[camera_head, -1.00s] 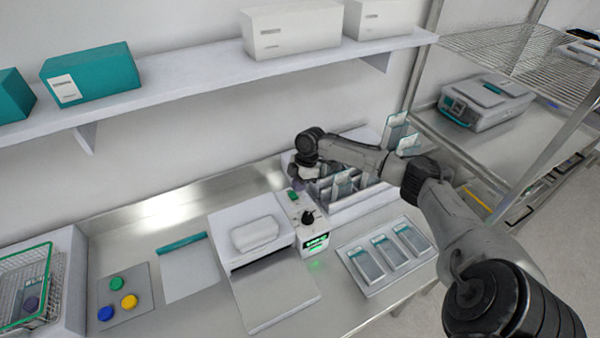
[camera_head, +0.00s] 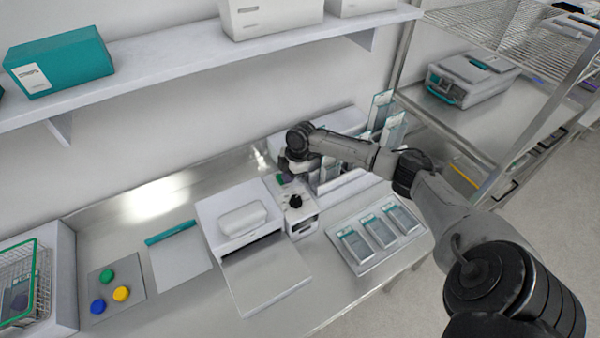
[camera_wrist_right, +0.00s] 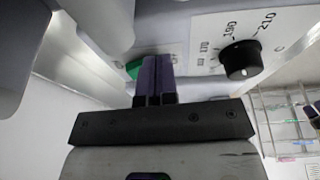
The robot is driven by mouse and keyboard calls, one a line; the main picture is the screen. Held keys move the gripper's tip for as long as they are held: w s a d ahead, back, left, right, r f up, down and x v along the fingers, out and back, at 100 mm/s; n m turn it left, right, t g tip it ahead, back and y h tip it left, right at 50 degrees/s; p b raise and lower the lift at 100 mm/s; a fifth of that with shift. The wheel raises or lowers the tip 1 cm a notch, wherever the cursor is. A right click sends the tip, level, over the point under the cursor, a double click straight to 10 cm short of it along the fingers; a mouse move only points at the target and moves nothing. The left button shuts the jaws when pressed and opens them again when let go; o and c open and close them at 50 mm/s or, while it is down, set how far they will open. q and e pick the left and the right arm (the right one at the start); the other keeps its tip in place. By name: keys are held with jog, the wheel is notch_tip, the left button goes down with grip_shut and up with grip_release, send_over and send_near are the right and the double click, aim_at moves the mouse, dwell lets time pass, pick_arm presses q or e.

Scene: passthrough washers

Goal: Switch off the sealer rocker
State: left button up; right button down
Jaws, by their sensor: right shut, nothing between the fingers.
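The sealer (camera_head: 243,218) is a white machine on the steel bench, with a control panel (camera_head: 296,212) on its right side. The panel has a black knob (camera_head: 295,201), also seen in the wrist view (camera_wrist_right: 241,60) beside printed numbers. The green rocker (camera_head: 281,179) is at the panel's back end; in the wrist view the green rocker (camera_wrist_right: 133,69) is partly hidden by my fingers. My right gripper (camera_wrist_right: 153,62) is shut and empty, its tips at the rocker; I cannot tell whether they touch. The panel's front display (camera_head: 304,229) shows no green light.
A tray of pouches (camera_head: 378,236) lies right of the sealer, and a rack of upright pouches stands behind my right arm. Left are a sheet (camera_head: 180,257), coloured discs (camera_head: 121,293) and a wire basket (camera_head: 20,285). A shelf (camera_head: 190,78) runs above.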

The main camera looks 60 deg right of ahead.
jog(key=shift+w, duration=0.25)
jog(key=shift+w+d+r, duration=0.3)
jog(key=shift+w, duration=0.25)
jog(key=r+p, duration=0.5)
jog(key=shift+s+a, duration=0.2)
jog(key=shift+s, duration=0.15)
jog(key=s+d+r+b, duration=0.1)
jog(key=s+r, duration=0.3)
jog(key=r, duration=0.4)
jog(key=shift+b, duration=0.5)
